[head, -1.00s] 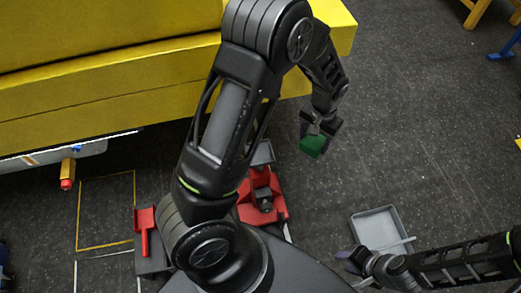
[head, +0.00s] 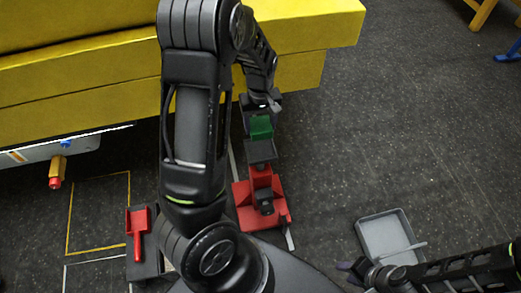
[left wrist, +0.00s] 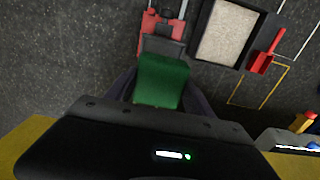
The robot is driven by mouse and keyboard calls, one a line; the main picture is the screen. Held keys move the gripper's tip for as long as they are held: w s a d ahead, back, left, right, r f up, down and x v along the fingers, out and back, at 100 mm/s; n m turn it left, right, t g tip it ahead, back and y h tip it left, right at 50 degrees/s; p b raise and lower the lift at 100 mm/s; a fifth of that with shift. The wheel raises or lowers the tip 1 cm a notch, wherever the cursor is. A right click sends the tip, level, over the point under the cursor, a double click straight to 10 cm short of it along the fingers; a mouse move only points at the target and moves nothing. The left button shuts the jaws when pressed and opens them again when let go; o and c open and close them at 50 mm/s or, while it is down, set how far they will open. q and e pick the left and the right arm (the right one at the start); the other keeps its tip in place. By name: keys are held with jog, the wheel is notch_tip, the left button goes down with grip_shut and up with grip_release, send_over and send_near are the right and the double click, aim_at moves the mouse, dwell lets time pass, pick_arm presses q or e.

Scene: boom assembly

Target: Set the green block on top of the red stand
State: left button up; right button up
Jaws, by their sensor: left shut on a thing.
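The green block (head: 261,128) is held in my left gripper (head: 261,112), which is shut on it. In the left wrist view the block (left wrist: 162,80) sits between the fingers. The red stand (head: 244,207) is on the floor in the middle, with a grey flat plate (head: 260,151) at its far upper end. The block appears just beyond this plate in the head view; I cannot tell whether they touch. The stand's red part (left wrist: 151,22) shows at the top of the left wrist view. My right gripper (head: 358,268) is at lower right, apart from the stand; its jaw opening is unclear.
A yellow structure (head: 290,40) fills the back left. A grey tray (head: 385,234) lies right of the stand, near my right gripper. A red part (head: 138,222) on a dark base stands to the left.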

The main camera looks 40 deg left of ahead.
pick_arm(q)
jog(key=b, duration=0.1)
send_over(260, 150)
jog(key=shift+w+f, duration=0.1)
jog(key=shift+f, duration=3.05)
jog(key=shift+f+b, duration=0.35)
jog(key=shift+f, duration=1.5)
jog(key=shift+f, duration=0.1)
jog(key=shift+f, duration=0.15)
jog(key=o, duration=1.6)
